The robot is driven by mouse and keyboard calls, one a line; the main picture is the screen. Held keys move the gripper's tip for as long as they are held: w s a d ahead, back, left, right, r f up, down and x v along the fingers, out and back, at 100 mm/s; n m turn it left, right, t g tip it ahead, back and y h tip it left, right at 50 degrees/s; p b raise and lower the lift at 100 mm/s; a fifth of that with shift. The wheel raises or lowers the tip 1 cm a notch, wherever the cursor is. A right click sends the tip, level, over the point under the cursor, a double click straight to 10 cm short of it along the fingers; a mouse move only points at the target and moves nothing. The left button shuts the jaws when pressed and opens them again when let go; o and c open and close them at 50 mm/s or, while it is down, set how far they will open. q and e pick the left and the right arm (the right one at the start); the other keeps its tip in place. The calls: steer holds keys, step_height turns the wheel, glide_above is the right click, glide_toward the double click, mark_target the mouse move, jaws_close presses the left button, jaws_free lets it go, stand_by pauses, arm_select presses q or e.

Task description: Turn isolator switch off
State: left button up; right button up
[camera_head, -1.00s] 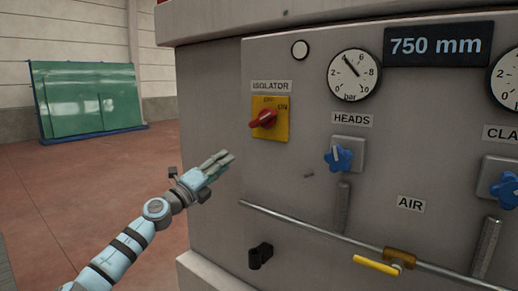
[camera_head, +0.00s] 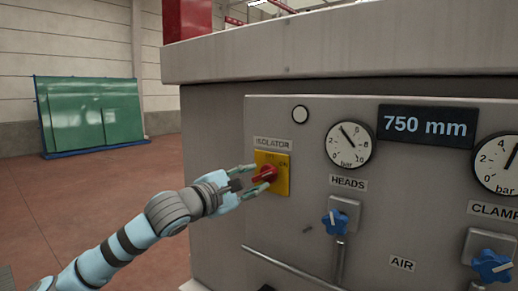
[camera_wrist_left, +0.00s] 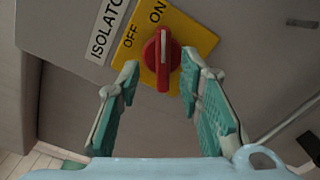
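The isolator switch is a red rotary knob (camera_head: 264,175) on a yellow plate (camera_head: 283,185), under the ISOLATOR label (camera_head: 273,144). In the left wrist view the knob (camera_wrist_left: 162,62) has a white line pointing toward ON, with OFF to the left of that mark. My left gripper (camera_head: 255,178) is at the switch from the left. In the left wrist view its fingers (camera_wrist_left: 159,62) are open, one on each side of the knob, with small gaps visible. My right gripper is not in view.
Right of the switch are a pressure gauge (camera_head: 349,145), a blue HEADS knob (camera_head: 335,222) and a 750 mm display (camera_head: 427,124). A metal rail (camera_head: 290,268) runs below. Green glass sheets (camera_head: 92,112) stand far left; the floor between is clear.

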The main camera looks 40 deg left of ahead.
mark_target(261, 177)
arm_select(q)
steer(key=w+p, duration=0.1)
steer(key=w, duration=0.2)
steer(key=shift+w+a+f+p, duration=0.1)
steer(key=shift+w+f+p, duration=0.05)
steer(key=shift+w+p, duration=0.25)
steer(key=shift+s, duration=0.1)
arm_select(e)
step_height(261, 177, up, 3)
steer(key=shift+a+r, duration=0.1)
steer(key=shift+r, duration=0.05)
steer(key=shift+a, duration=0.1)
arm_select(q)
jaws_close()
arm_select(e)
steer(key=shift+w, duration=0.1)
arm_select(q)
steer(key=shift+f, duration=0.1)
